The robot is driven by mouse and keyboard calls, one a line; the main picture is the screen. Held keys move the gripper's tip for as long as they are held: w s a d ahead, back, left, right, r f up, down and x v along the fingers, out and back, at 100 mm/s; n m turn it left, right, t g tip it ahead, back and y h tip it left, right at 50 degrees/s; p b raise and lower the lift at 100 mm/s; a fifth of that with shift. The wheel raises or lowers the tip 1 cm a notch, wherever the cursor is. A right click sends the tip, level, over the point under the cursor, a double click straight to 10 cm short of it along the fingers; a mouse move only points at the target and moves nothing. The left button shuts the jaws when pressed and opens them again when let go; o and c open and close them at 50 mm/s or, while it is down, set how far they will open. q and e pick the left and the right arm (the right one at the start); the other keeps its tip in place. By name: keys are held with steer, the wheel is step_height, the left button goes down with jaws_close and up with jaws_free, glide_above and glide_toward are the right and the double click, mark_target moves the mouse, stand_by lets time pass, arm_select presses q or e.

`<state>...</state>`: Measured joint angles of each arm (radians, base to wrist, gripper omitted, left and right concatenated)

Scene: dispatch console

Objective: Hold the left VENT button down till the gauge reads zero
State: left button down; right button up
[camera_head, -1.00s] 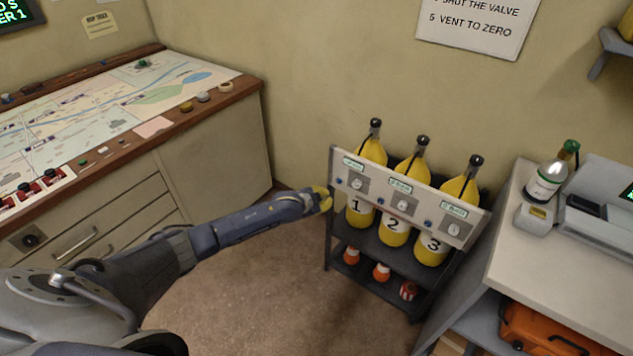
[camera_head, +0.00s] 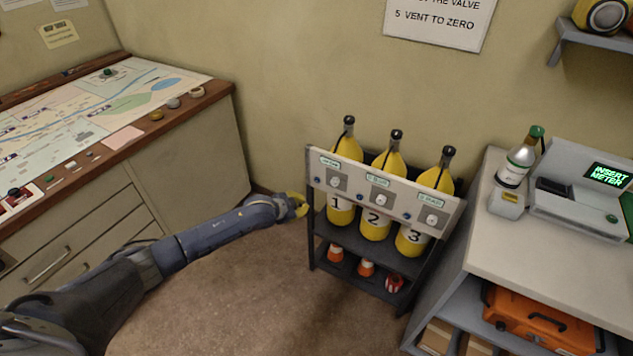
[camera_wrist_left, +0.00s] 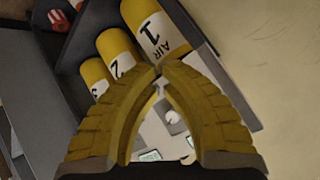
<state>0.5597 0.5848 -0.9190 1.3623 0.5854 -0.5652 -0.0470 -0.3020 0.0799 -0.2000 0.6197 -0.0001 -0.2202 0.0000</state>
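A pale panel (camera_head: 345,196) slants across three yellow cylinders. It carries three small blue buttons, three round white dials and green-lettered strips too small to read. The leftmost blue button (camera_head: 317,179) is at the panel's left end, beside the left dial (camera_head: 335,182). My left gripper (camera_head: 299,205) is just outside and below that end, apart from the button. In the left wrist view its yellow fingers (camera_wrist_left: 159,75) meet at the tips with nothing between them. Past them are part of the panel and cylinder 1 (camera_wrist_left: 153,32). My right gripper is out of view.
The dark rack (camera_head: 345,248) under the cylinders holds several orange and red-white items. A map desk (camera_head: 200,150) stands at left. A grey counter (camera_head: 530,250) with a meter device (camera_head: 585,195) reading "INSERT METER" is at right. Open carpet lies in front.

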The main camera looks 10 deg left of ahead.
arm_select(q)
glide_toward(318, 187)
steer(key=shift+s+f+x, duration=0.15)
steer(key=shift+x, duration=0.7)
steer(key=shift+s+f+x, duration=0.1)
steer(key=shift+f+x, duration=0.05)
steer(key=shift+x, duration=0.65)
steer(key=shift+s+f+x, duration=0.15)
steer(key=shift+f+x, duration=0.05)
steer(key=shift+x, duration=0.65)
steer(key=shift+w, duration=0.2)
steer(key=shift+w, duration=0.25)
steer(key=shift+w+d, duration=0.2)
steer(key=shift+w, duration=0.2)
stand_by(0.8)
steer(key=shift+s, duration=0.1)
stand_by(0.8)
steer(key=shift+s+a, duration=0.25)
steer(key=shift+s, duration=0.45)
steer(key=shift+s+a, duration=0.25)
steer(key=shift+s, duration=0.55)
steer(key=shift+s+a, duration=0.25)
steer(key=shift+s, duration=0.6)
steer(key=shift+s+a, duration=0.25)
steer(key=shift+s, duration=0.55)
